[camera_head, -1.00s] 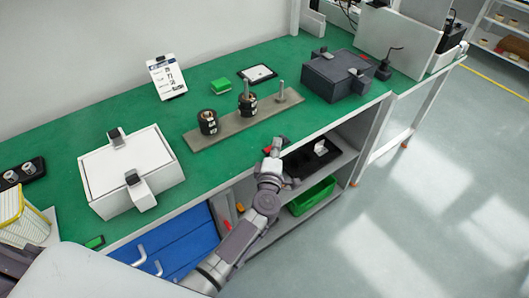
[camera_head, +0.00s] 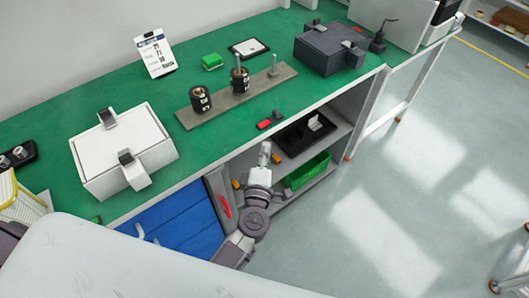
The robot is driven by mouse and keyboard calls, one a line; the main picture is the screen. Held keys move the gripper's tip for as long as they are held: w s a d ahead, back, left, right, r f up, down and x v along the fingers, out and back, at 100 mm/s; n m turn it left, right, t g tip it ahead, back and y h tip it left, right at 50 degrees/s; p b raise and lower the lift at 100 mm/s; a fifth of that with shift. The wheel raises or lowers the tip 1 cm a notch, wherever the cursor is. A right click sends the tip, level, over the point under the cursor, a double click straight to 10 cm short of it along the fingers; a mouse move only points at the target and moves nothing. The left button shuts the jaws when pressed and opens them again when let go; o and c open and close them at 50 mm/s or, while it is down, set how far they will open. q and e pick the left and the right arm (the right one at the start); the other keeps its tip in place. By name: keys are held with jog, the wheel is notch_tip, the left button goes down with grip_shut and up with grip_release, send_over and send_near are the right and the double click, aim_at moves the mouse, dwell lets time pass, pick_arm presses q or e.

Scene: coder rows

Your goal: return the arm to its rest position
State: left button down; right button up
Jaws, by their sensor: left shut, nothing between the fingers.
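My left gripper (camera_head: 264,149) is shut and empty. It sits in front of the workbench's front edge, before the open shelf section, and touches nothing that I can see. My left arm reaches up to it from the lower middle of the view. My right gripper is not in view. The green workbench top (camera_head: 100,75) runs across the scene behind the gripper. A small red and black item (camera_head: 270,121) lies near its front edge, just beyond the gripper.
A white box (camera_head: 120,148) stands at left, a dark grey box (camera_head: 328,50) at right. Between them a grey plate (camera_head: 205,113) carries two dark coils. Blue drawers (camera_head: 180,222) and a shelf with a green bin (camera_head: 307,172) lie below. Floor at right is clear.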

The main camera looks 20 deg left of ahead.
pick_arm(q)
jog(key=shift+s, duration=0.55)
jog(key=s+f+m+g+h, duration=0.2)
jog(key=s+f+m, duration=0.25)
jog(key=f, duration=0.55)
jog(key=s+f+m+g+h, duration=0.1)
jog(key=s+f+m+g, duration=0.3)
jog(key=f, duration=0.6)
jog(key=s+f+m+g+h, duration=0.15)
jog(key=s+f+m, duration=0.3)
jog(key=f, duration=0.45)
jog(key=s+a+f+m+g, duration=0.3)
jog(key=s+f, duration=0.2)
jog(key=s, duration=0.4)
jog(key=s+a+f+m+g+y, duration=0.1)
jog(key=s+a+f+m+g, duration=0.2)
jog(key=s+f, duration=0.3)
jog(key=s+a+f+m+g+y, duration=0.1)
jog(key=s+a+f, duration=0.4)
jog(key=s, duration=0.8)
jog(key=shift+s+a+f+m+g, duration=0.15)
jog(key=shift+s+f+m+g, duration=0.3)
jog(key=shift+m+g, duration=0.6)
jog(key=shift+w+f, duration=0.1)
jog(key=shift+w, duration=0.05)
